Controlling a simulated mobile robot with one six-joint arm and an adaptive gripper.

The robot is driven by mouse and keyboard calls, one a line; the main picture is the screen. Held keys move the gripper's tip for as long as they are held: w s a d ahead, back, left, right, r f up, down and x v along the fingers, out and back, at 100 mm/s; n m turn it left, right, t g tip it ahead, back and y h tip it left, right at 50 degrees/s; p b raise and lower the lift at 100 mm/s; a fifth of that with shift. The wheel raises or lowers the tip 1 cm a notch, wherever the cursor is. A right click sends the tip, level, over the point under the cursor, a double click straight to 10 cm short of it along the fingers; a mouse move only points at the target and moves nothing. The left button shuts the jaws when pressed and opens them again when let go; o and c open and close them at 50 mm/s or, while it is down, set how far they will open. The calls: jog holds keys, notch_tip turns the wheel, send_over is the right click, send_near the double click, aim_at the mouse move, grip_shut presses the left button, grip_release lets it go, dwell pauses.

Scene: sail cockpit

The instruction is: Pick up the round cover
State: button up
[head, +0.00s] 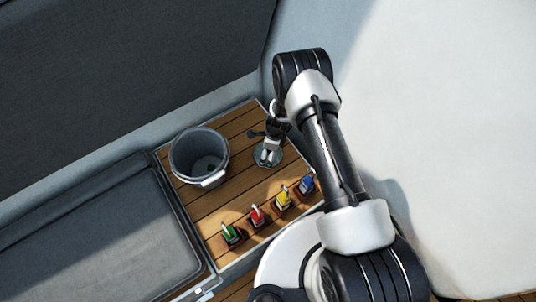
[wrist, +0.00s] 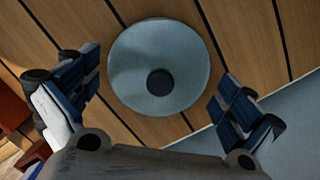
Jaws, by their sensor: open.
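The round cover (wrist: 135,58) is a grey-blue disc with a dark knob (wrist: 160,82) at its middle, lying on the wooden slats. In the wrist view it sits between and just beyond the two fingers of my gripper (wrist: 160,95), which are spread wide and empty. In the head view the cover (head: 268,155) is on the wooden surface (head: 196,201), partly hidden under my gripper (head: 268,148). I cannot tell the exact height of the fingers above it.
A grey bucket (head: 182,166) stands open to the left of the cover. A row of small coloured shackle-like pieces, green (head: 231,235), red (head: 257,216), yellow (head: 283,200) and blue (head: 306,185), stands along the front edge. A dark cushion (head: 125,245) lies at left.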

jog(key=shift+c, duration=0.2)
jog(key=shift+r, duration=0.1)
jog(key=c, duration=1.3)
jog(key=shift+s, duration=0.2)
jog(key=c, duration=0.7)
jog(key=shift+o, duration=0.2)
